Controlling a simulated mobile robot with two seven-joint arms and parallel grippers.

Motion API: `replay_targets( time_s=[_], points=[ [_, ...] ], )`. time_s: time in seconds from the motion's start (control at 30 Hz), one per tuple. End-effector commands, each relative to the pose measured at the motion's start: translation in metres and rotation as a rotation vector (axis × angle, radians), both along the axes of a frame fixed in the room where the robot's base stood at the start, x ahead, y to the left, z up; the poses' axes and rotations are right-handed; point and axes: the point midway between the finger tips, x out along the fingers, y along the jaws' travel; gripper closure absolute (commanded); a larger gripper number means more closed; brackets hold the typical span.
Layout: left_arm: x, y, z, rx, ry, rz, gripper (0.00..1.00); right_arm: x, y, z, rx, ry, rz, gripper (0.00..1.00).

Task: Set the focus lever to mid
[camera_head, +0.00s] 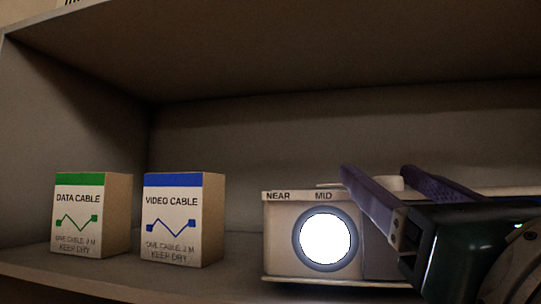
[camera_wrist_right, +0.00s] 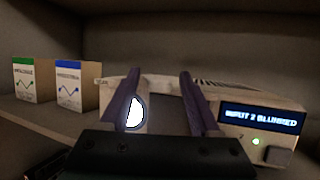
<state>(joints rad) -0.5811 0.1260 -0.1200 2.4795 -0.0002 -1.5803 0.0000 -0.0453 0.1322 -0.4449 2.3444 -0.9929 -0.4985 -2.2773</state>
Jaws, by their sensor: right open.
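A pale projector (camera_head: 285,225) stands on the shelf with a bright round lens (camera_head: 325,239) at its front. The labels NEAR and MID show along its top front edge; any label further right is hidden by my right gripper. My right gripper (camera_head: 376,170) is open, its two purple fingers over the projector's top. A pale rounded piece (camera_head: 388,183), perhaps the focus lever, shows between the fingers; I cannot tell whether they touch it. In the wrist view the fingers (camera_wrist_right: 160,76) stand apart in front of the projector (camera_wrist_right: 262,103). My left gripper is not in view.
A green-topped data cable box (camera_head: 80,222) and a blue-topped video cable box (camera_head: 172,225) stand to the left. In the wrist view a lit display (camera_wrist_right: 260,118) seems to read "INPUT 2 BLURRED", above a green light (camera_wrist_right: 255,142). The shelf roof (camera_head: 270,50) is overhead.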

Motion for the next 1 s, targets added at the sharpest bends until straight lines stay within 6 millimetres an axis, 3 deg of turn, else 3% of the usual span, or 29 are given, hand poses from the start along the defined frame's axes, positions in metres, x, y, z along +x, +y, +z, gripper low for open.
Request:
replay_targets(
  time_s=[0.03, 0.23, 0.6, 1.0],
  points=[
    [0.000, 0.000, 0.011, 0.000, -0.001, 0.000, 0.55, 0.009, 0.000, 0.010, 0.000, -0.001, -0.001, 0.37],
    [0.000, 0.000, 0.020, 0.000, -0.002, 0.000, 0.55, 0.031, 0.001, 0.015, 0.002, 0.000, 0.000, 0.37],
    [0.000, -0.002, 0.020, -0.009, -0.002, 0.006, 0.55, 0.036, 0.001, 0.014, 0.004, 0.001, 0.002, 0.38],
    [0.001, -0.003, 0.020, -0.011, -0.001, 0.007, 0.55, 0.035, 0.001, 0.014, 0.003, 0.001, 0.001, 0.83]
  ],
)
